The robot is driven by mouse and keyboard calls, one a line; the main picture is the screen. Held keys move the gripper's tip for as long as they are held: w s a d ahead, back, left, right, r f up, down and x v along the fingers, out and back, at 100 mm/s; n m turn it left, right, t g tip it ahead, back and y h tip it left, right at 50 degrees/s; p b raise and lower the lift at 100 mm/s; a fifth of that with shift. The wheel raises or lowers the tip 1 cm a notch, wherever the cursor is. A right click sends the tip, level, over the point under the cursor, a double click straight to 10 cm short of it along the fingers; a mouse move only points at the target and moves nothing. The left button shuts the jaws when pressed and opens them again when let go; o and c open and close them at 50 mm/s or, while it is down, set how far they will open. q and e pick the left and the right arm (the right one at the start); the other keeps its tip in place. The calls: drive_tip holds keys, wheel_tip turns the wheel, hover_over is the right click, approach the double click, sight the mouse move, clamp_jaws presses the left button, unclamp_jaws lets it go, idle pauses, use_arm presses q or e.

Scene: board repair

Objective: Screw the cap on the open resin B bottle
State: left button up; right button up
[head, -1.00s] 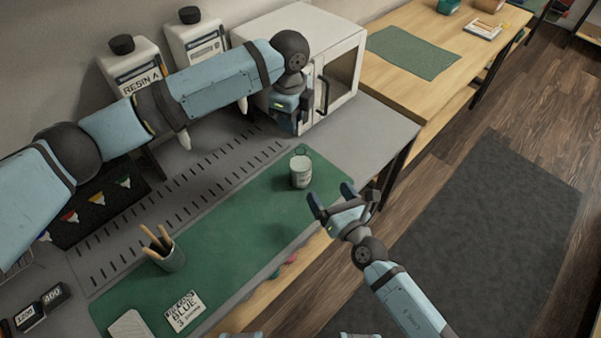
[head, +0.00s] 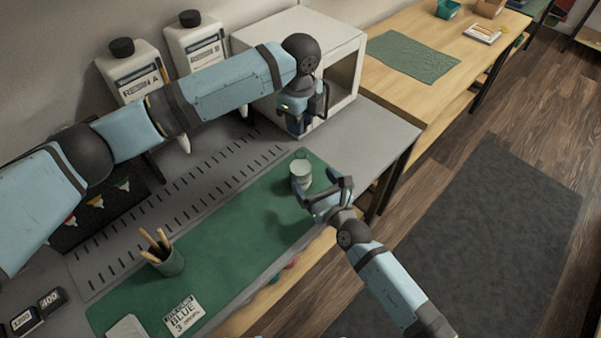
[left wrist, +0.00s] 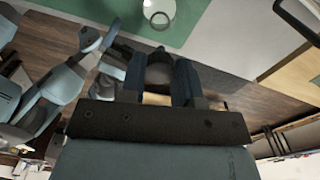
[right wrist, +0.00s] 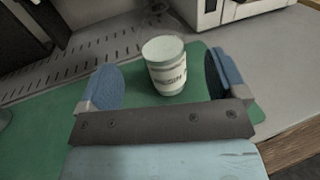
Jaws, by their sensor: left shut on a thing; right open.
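A small pale bottle (head: 301,172) with a printed label stands upright on the green mat. It also shows in the right wrist view (right wrist: 165,68), where its lettering is too blurred to read surely. My right gripper (head: 325,192) is open, its fingers on either side of the bottle's near side; I cannot see contact. My left gripper (head: 294,127) is in front of the white oven, above the bench, farther back than the bottle. In the left wrist view it is shut on a dark rounded thing (left wrist: 160,75), probably the cap, mostly hidden between the fingers.
Resin A (head: 135,72) and resin B (head: 197,45) containers with black tops stand at the back wall. The white oven (head: 290,28) is behind my left gripper. The mat's middle is clear.

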sight(300, 163)
drive_tip(key=x, duration=0.7)
drive_tip(key=shift+w+a, duration=0.1)
drive_tip(key=shift+w, duration=0.05)
drive_tip(key=c, duration=1.4)
use_arm(q)
drive_tip(key=shift+f, duration=2.5)
use_arm(e)
drive_tip(key=shift+o, duration=0.2)
